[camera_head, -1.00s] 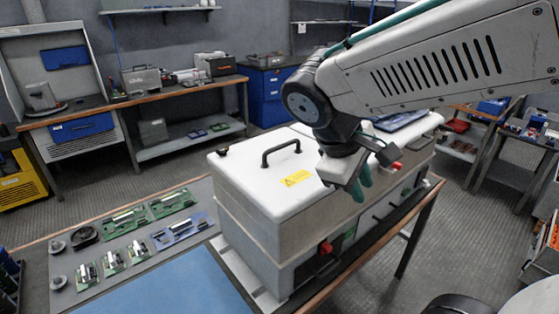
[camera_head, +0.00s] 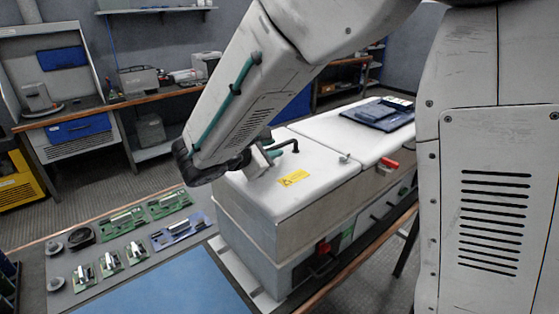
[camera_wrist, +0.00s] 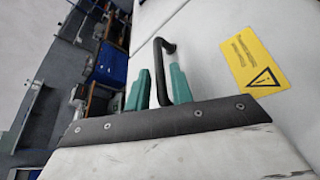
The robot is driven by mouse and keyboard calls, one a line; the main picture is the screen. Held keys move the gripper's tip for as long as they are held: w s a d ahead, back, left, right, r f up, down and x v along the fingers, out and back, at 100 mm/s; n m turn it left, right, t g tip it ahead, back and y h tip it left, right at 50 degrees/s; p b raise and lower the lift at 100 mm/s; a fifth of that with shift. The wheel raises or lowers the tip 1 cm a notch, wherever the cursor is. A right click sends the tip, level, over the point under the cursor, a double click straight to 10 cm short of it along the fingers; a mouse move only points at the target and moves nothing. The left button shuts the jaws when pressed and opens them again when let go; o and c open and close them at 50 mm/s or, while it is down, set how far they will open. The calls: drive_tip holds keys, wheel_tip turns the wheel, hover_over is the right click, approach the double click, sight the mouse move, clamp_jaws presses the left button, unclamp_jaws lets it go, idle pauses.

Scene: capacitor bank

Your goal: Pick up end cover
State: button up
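The end cover (camera_head: 318,168) is the white lid on the near end of the large grey cabinet. It has a black bar handle (camera_head: 292,146) and a yellow warning label (camera_head: 294,178). My gripper (camera_head: 275,149) is at the handle, low over the cover, partly hidden by my wrist in the head view. In the wrist view, its two teal fingers (camera_wrist: 160,88) stand apart, and the black handle (camera_wrist: 170,62) shows between them. I cannot tell whether either finger touches it. The cover sits flat on the cabinet.
A dark blue folder-like item (camera_head: 380,115) lies on the far lid. A red part (camera_head: 388,164) is on the cabinet's side. Green circuit boards (camera_head: 125,222) and a blue mat (camera_head: 185,287) lie on the bench at left.

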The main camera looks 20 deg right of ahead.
sight(279, 146)
drive_tip(key=x, duration=0.3)
drive_tip(key=shift+w+d, duration=0.15)
drive_tip(key=shift+d, duration=0.2)
clamp_jaws()
drive_tip(key=shift+r, duration=0.1)
